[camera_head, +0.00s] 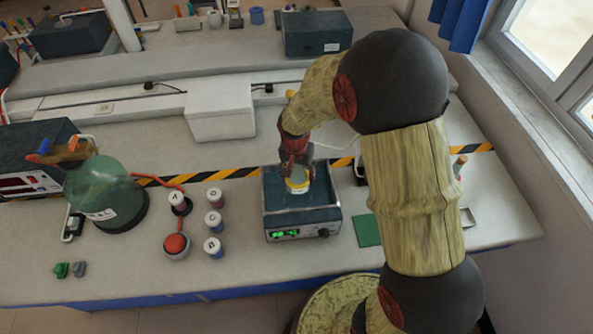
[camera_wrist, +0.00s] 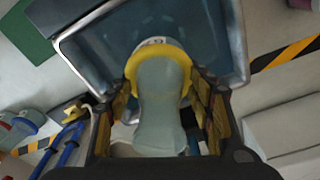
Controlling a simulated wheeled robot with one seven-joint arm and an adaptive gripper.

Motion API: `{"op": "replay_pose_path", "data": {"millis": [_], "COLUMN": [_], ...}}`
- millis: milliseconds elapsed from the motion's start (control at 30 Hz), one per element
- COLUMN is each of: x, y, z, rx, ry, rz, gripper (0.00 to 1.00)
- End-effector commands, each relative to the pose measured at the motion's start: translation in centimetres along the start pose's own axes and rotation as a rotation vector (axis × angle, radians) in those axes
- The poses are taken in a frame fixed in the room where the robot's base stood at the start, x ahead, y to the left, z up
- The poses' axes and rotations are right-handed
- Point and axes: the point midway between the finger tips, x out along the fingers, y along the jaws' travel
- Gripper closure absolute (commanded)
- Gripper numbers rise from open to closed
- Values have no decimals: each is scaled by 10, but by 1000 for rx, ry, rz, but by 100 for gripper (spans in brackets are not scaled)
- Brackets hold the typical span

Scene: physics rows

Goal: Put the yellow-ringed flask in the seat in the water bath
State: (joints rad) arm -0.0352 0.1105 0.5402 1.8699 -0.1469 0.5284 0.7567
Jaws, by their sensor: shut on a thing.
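The yellow-ringed flask (camera_wrist: 160,105) is pale grey-green with a thick yellow ring; in the wrist view it stands between my fingers. My gripper (camera_head: 296,165) is shut on it and holds it over the water bath (camera_head: 302,223), a dark blue-grey box with a lit green display. In the head view the flask's yellow part (camera_head: 298,185) shows just below my fingers, within the outline of the bath's basin. The bath's pale rim also shows in the wrist view (camera_wrist: 238,45). The seat is hidden behind the flask, and I cannot tell whether the flask touches it.
Several small lettered jars (camera_head: 215,222) and a red-topped item (camera_head: 176,245) stand left of the bath. A large green bottle (camera_head: 105,190) is farther left. A green mat (camera_head: 367,230) lies to the right. A white box (camera_head: 220,108) stands behind, beyond a striped tape line.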

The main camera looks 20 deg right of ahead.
Motion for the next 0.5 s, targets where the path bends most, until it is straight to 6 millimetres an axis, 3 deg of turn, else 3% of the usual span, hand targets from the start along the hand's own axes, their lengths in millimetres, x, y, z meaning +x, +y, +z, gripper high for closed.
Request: {"op": "replay_pose_path", "data": {"millis": [500], "x": [42], "y": [0], "z": [5], "rx": [-1], "ry": [0], "rz": [0], "gripper": [94]}}
